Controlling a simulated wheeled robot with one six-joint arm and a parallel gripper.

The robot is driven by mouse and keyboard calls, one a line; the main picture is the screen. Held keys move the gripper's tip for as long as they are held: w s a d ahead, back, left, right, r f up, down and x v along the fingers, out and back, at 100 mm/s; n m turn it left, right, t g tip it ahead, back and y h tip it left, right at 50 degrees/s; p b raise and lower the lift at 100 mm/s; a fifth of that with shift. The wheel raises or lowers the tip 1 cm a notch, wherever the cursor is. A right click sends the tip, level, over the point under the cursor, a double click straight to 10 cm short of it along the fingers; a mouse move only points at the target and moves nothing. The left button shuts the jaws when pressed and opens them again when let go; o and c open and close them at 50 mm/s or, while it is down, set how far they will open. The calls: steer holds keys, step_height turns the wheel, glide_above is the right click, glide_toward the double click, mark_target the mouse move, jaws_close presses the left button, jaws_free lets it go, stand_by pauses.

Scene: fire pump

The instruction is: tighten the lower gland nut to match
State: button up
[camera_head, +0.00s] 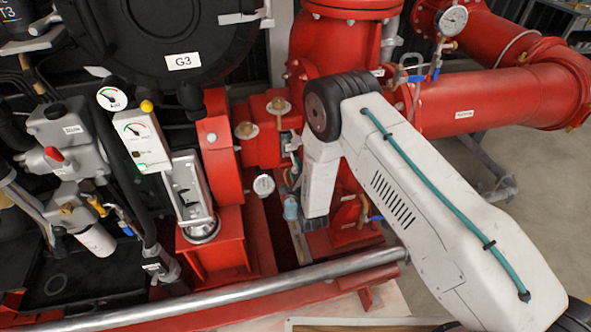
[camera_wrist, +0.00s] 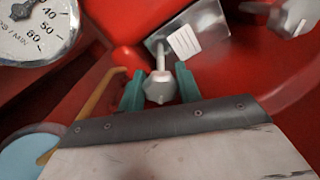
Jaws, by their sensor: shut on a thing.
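In the wrist view my gripper (camera_wrist: 159,80) has its teal fingers on both sides of a pale metal nut (camera_wrist: 158,91), shut on it. A thin stud (camera_wrist: 161,58) stands out from the nut towards a metal plate with a blank-looking white label (camera_wrist: 186,42). From this view I cannot tell the nut's depth on the stud. In the head view my white arm reaches down to the red pump, and the gripped nut is hidden or too small to make out there. A second gland nut cannot be told for sure.
A round dial marked per minute (camera_wrist: 36,28) is close at the upper left of the wrist view, and a light blue cup (camera_wrist: 22,160) at the lower left. In the head view a steel rail (camera_head: 230,295) crosses in front, and red pipework (camera_head: 490,98) stands at right.

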steer(key=o, duration=1)
steer(key=v, duration=0.7)
steer(key=shift+s+d, duration=0.2)
steer(key=shift+s, duration=0.2)
steer(key=shift+s, duration=0.1)
